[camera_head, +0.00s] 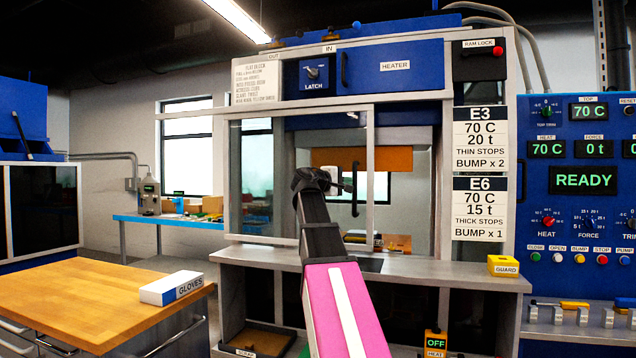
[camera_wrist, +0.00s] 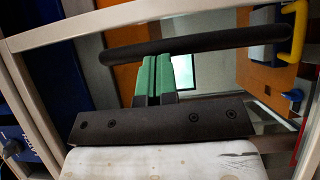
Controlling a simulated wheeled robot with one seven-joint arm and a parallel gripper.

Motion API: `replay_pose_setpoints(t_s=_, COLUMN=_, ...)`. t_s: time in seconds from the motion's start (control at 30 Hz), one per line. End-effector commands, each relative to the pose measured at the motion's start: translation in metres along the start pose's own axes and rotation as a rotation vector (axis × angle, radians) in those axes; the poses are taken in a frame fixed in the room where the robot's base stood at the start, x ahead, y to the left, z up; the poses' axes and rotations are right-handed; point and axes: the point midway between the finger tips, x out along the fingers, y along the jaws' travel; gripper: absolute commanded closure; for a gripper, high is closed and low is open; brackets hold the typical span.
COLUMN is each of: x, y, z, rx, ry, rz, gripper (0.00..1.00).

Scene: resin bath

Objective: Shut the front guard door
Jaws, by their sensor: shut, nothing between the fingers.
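The front guard door (camera_head: 370,150) is a clear pane in a pale frame at the front of the press. It stands partway across the opening, with a gap to the right of its frame edge. Its black handle (camera_head: 355,190) stands upright near that edge. My gripper (camera_head: 343,184) is at the handle, in front of the pane. In the wrist view my gripper's green fingertips (camera_wrist: 158,62) are shut together, with nothing between them. They end at the dark handle bar (camera_wrist: 210,46), beside it or against it; I cannot tell if they touch. The pale door frame (camera_wrist: 90,22) crosses behind.
A grey ledge (camera_head: 450,278) runs below the opening and carries a yellow GUARD box (camera_head: 503,266). A wooden table (camera_head: 90,300) with a GLOVES box (camera_head: 172,288) stands at left. The blue control panel (camera_head: 580,180) at right shows READY. An orange block (camera_head: 390,158) hangs inside the press.

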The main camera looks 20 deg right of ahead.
Motion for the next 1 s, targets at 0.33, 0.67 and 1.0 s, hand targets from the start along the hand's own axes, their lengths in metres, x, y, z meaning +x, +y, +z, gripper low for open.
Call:
replay_pose_setpoints(t_s=0.33, x=0.059, y=0.000, z=0.090, rx=0.000, ry=-0.004, rz=0.001, gripper=1.00)
replay_pose_setpoints(t_s=0.67, x=0.106, y=0.001, z=0.158, rx=0.000, ry=-0.002, rz=0.000, gripper=1.00)
replay_pose_setpoints(t_s=1.0, x=0.133, y=0.001, z=0.196, rx=0.000, ry=0.001, rz=0.001, gripper=1.00)
